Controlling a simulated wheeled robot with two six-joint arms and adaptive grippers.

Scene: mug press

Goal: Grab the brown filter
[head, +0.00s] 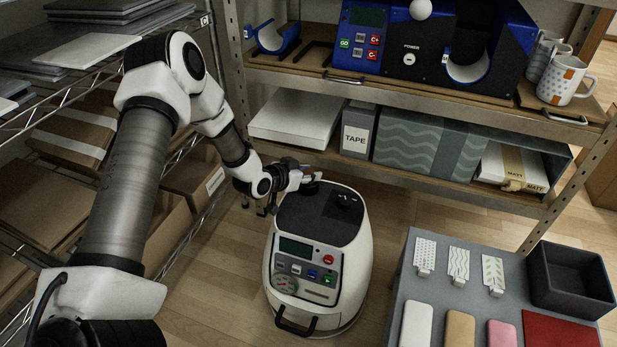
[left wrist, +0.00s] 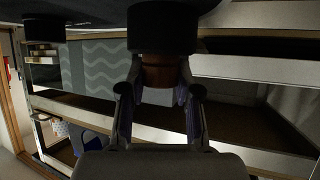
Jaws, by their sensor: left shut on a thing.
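The brown filter (left wrist: 158,77) shows in the left wrist view as a brown band under a wide black cap, between the fingers. My left gripper (left wrist: 160,95) is shut on it; it also shows in the head view (head: 306,178), at the back left of the black top of a white machine (head: 318,255). In the head view the gripper mostly hides the filter, and I cannot tell whether it is seated or lifted. My right gripper is not in view.
A shelf with a blue press (head: 420,45), mugs (head: 563,80) and boxes (head: 420,142) stands behind the machine. A wire rack (head: 190,165) is at the left. A grey table (head: 425,275) with samples and a dark bin (head: 570,280) is at the right.

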